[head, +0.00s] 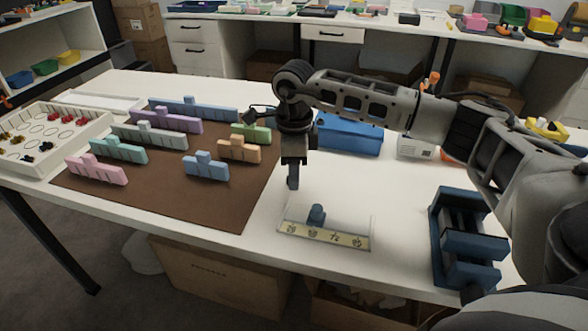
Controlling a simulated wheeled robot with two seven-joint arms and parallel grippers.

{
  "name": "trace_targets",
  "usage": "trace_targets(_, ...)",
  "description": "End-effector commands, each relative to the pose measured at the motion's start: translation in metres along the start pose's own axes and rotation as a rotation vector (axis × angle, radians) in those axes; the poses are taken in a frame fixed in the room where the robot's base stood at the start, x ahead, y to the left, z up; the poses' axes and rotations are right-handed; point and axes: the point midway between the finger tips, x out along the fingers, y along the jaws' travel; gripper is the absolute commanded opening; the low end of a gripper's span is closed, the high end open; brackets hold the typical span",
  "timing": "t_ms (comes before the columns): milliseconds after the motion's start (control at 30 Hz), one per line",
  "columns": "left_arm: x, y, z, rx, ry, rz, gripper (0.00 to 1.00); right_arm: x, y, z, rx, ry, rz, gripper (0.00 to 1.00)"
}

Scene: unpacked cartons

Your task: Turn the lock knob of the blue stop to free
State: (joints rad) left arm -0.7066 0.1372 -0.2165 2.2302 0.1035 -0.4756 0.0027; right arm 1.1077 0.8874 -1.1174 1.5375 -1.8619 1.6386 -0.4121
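My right gripper (292,178) points straight down over the white table, behind a low clear holder (362,230) with a strip of printed symbols. Its fingers overlap in this view, so I cannot tell whether they are open or shut. A small dark blue piece (317,214) stands in the holder, apart from the fingertips. A larger dark blue fixture (472,246) with thick bars stands at the right. A light blue stepped block (206,167) stands on the brown mat. I cannot tell which blue thing is the stop, and no lock knob is clear. My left gripper is not in view.
The brown mat (215,212) holds several pastel stepped blocks. A white tray (95,133) with small parts is at the left.

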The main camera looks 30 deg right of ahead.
Motion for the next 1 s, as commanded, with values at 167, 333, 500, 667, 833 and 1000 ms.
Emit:
trace_targets(167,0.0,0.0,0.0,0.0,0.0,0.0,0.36,0.001,0.0,0.0,0.001,0.001,0.001,0.46)
trace_targets(333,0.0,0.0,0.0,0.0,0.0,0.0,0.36,-0.001,0.0,0.0,0.002,0.001,0.002,0.46)
trace_targets(500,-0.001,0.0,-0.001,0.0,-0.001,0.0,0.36,-0.022,0.0,0.0,0.002,-0.001,-0.001,0.46)
trace_targets(667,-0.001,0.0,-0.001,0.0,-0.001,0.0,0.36,-0.059,0.0,0.001,0.0,-0.003,-0.003,0.46)
trace_targets(833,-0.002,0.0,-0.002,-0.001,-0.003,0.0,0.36,-0.101,0.0,0.001,0.001,-0.002,-0.002,0.46)
trace_targets(1000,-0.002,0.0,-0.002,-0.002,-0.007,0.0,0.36,-0.134,0.0,0.0,0.001,-0.002,-0.001,0.46)
